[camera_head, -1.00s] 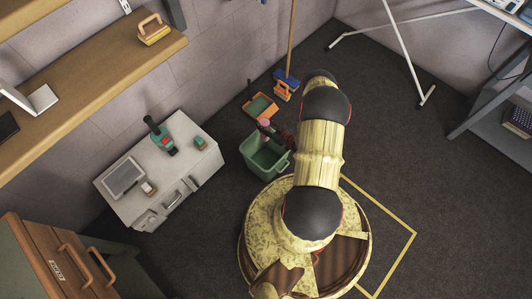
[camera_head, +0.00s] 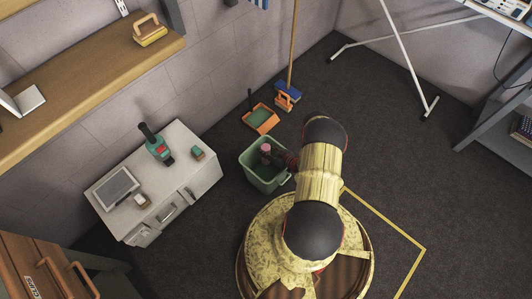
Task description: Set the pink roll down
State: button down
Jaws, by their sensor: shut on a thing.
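The pink roll (camera_head: 265,147) shows as a small pink end at the mouth of the green bin (camera_head: 247,162). My gripper (camera_head: 267,157) is a dark shape at the bin's opening, partly hidden by the bin wall and my arm. It is shut on the pink roll. The roll appears within the bin's rim. I cannot tell whether it touches the bottom.
A wooden shelf (camera_head: 90,80) runs along the wall. Dark floor lies open to the right.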

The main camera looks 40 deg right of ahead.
jog(key=shift+f, duration=0.9)
jog(key=shift+f, duration=0.65)
jog(key=c, duration=1.3)
grip_release()
jog(key=shift+o, duration=0.2)
